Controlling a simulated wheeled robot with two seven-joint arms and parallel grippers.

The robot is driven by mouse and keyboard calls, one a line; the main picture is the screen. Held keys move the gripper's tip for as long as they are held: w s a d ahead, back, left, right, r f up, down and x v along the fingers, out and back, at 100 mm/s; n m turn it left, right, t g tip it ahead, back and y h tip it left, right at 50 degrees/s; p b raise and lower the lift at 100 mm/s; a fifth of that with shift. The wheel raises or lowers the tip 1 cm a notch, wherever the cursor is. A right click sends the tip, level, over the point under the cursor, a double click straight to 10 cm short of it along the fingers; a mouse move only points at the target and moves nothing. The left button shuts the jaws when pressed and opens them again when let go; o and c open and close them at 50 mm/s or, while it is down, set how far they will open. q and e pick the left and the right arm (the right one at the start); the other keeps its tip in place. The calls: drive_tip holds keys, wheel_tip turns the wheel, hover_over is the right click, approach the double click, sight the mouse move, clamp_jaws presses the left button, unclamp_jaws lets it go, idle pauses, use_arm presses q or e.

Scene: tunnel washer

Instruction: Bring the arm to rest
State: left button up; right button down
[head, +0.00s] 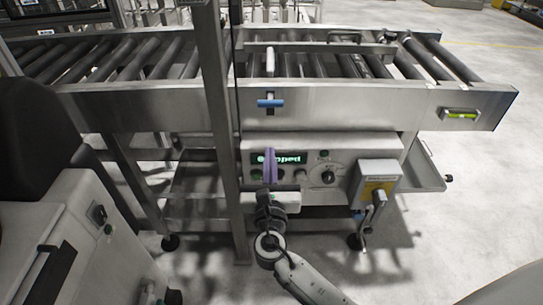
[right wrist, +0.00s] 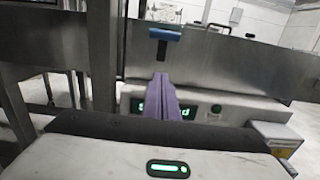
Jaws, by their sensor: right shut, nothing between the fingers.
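My right arm reaches in from the bottom of the head view. Its gripper (head: 268,158) has purple fingers that are closed together and empty, in front of a control panel (head: 312,150) under the roller conveyor. In the right wrist view the purple fingers (right wrist: 162,82) lie side by side, pointing at the panel, and cover part of its green-lit display (right wrist: 203,112). I cannot tell from these views whether the fingertips touch the panel. My left gripper is not in view.
A blue-handled lever (head: 270,103) hangs on the conveyor side (head: 350,110), above the gripper. A grey post (head: 217,120) stands close to the left. A box with a yellow label (head: 379,180) and a crank (head: 372,212) are on the right. The floor (head: 470,200) at right is clear.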

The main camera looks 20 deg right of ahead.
drive_tip(key=s+f+m+g+y, duration=0.55)
drive_tip(key=s+f+m, duration=0.85)
drive_tip(key=f, duration=0.5)
drive_tip(key=s+a+f+m+g+y, duration=0.1)
drive_tip(key=s+m+y, duration=0.1)
drive_tip(key=s+m, duration=0.5)
drive_tip(key=s+a+f+m+g+y, duration=0.1)
drive_tip(key=s+a+f+m+g, duration=0.1)
drive_tip(key=s+m, duration=0.5)
drive_tip(key=shift+s+a+f+m+y, duration=0.3)
drive_tip(key=shift+s+m+y, duration=0.05)
drive_tip(key=shift+m, duration=0.55)
